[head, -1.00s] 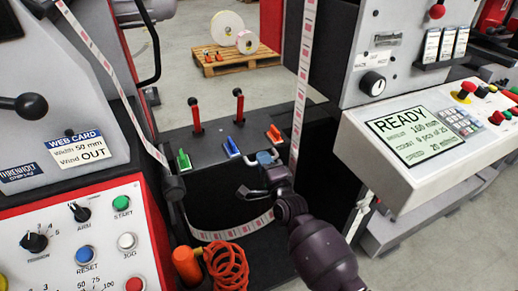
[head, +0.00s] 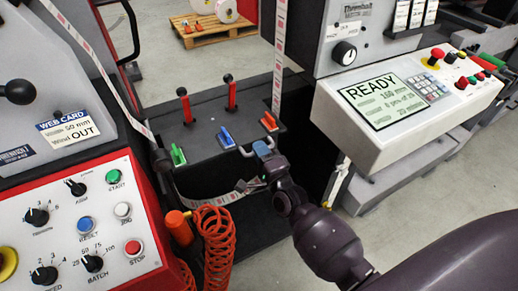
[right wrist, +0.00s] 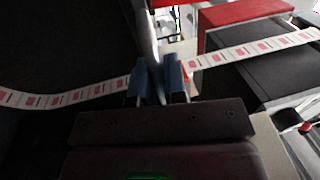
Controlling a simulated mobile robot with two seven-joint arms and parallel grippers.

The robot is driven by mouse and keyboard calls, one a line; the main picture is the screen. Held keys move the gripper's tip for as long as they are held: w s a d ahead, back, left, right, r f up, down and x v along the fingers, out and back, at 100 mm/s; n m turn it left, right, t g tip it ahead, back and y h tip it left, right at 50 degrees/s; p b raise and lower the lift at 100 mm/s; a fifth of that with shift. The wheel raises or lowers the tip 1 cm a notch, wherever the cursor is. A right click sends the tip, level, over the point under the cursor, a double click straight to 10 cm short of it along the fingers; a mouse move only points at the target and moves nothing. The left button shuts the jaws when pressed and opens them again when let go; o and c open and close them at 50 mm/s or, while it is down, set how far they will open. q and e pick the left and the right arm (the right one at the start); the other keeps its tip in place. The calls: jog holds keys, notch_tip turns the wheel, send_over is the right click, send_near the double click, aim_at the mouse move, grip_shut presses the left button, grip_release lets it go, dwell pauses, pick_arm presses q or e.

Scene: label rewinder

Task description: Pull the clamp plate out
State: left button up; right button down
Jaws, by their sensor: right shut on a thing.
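My right gripper (head: 262,150) reaches in from the lower right, its fingers at a pale U-shaped handle (head: 244,152) on the front of the dark block between the two machines. I take the handle to be the clamp plate's; the plate itself is not clearly seen. In the right wrist view the gripper's blue fingertips (right wrist: 160,82) are shut on a pale grey bar (right wrist: 149,35), which is blurred. My left gripper is not in view.
A printed label web (head: 225,196) loops low just behind the gripper and rises at both sides. An orange coiled hose (head: 218,240) hangs at the front. A screen console (head: 400,100) is right.

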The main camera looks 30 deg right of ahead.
jog(key=c, duration=1.6)
grip_release()
jog(key=shift+s+f, duration=0.2)
jog(key=o, duration=0.4)
jog(key=shift+s+r, duration=0.15)
jog(key=shift+r, duration=0.05)
jog(key=s, duration=0.3)
jog(key=s+f, duration=0.1)
jog(key=s, duration=0.3)
jog(key=s+f, duration=0.1)
jog(key=s, duration=0.2)
jog(key=shift+s+d+p, duration=0.2)
jog(key=shift+s+p, duration=0.05)
jog(key=shift+p, duration=0.1)
